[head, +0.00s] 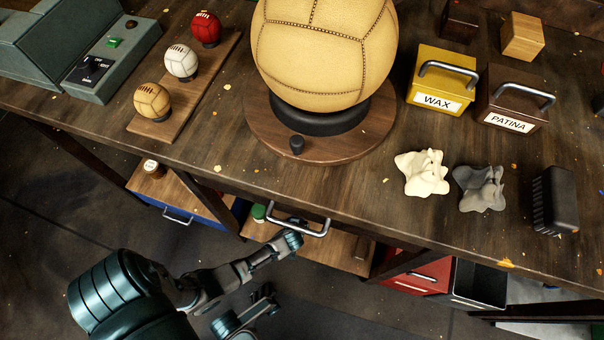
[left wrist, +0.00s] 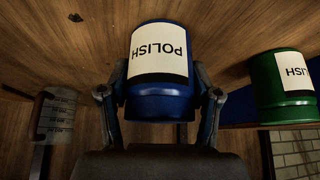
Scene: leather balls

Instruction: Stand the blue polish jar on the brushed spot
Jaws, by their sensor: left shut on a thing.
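The blue polish jar (left wrist: 160,100) sits between the two fingers of my left gripper (left wrist: 160,108) in the left wrist view, its white POLISH label upside down in the picture. The fingers are shut on its sides. In the head view my left gripper (head: 278,269) is low, in front of the workbench edge by a metal handle; I cannot make out the blue jar there. I cannot pick out a brushed spot in either view. My right gripper is not in view.
A green polish jar (left wrist: 285,85) stands right of the blue one. The workbench (head: 330,185) carries a big leather ball (head: 325,50), WAX (head: 440,80) and PATINA (head: 513,100) boxes, crumpled cloths and a dark brush (head: 555,200). Handled drawers, one blue (head: 165,210), lie below.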

